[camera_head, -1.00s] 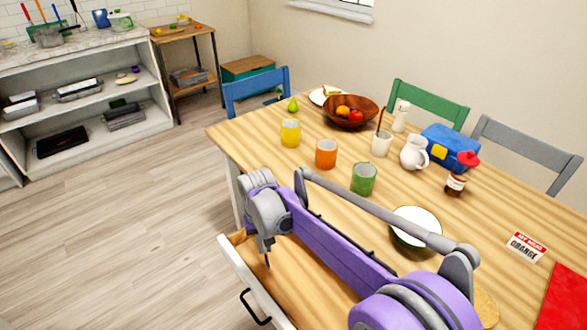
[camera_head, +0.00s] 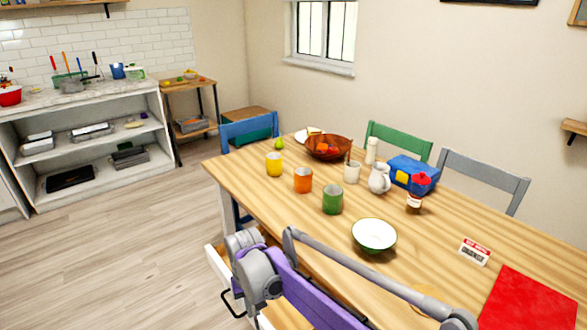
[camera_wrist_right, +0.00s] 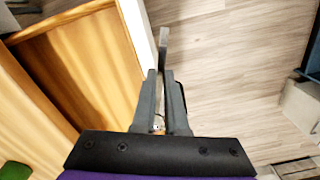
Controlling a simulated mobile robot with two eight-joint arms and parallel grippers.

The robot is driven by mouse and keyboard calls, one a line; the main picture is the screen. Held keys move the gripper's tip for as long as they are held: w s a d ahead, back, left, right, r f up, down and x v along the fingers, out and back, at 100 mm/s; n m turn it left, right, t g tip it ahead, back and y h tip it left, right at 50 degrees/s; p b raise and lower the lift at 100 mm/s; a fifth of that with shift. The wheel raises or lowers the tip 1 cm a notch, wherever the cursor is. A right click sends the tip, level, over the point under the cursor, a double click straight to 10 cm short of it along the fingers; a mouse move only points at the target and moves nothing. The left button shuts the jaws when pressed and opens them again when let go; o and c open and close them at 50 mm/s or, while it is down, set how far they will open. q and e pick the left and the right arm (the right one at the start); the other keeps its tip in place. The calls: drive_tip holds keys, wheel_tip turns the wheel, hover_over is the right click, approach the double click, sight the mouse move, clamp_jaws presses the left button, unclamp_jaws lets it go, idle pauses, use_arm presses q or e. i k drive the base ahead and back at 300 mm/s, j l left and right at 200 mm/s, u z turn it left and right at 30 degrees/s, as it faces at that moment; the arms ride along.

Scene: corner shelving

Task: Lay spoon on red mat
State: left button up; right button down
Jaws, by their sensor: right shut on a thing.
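The red mat (camera_head: 525,303) lies flat on the table at the lower right of the head view; its visible part is bare. My right gripper (camera_wrist_right: 163,72) is shut on a thin grey piece (camera_wrist_right: 164,45) in the wrist view. The piece is seen nearly edge-on and looks like the spoon, sticking out past the fingertips. The gripper is over the front edge of the open drawer (camera_wrist_right: 85,50), with the floor to its right. In the head view my right wrist covers the fingers and the spoon. My left gripper is not in view.
Green (camera_head: 332,200), orange (camera_head: 303,180) and yellow (camera_head: 274,164) cups stand on the table's left part. A jar (camera_head: 415,202) stands farther back.

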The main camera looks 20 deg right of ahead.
sight(536, 294)
drive_tip(key=k+l+u, duration=0.2)
drive_tip(key=k, duration=0.25)
drive_tip(key=k+u, duration=0.2)
drive_tip(key=k, duration=0.2)
drive_tip(key=k+l+u, duration=0.2)
drive_tip(key=k, duration=0.2)
drive_tip(key=k+l+u, duration=0.2)
drive_tip(key=k, duration=0.2)
drive_tip(key=k+l+u, duration=0.4)
drive_tip(key=k+l, duration=0.2)
drive_tip(key=k+l+u, duration=0.45)
drive_tip(key=k+l, duration=0.15)
drive_tip(key=k+l+u, duration=0.15)
drive_tip(key=l, duration=0.25)
drive_tip(key=k+l+u, duration=0.1)
drive_tip(key=k+l, duration=0.3)
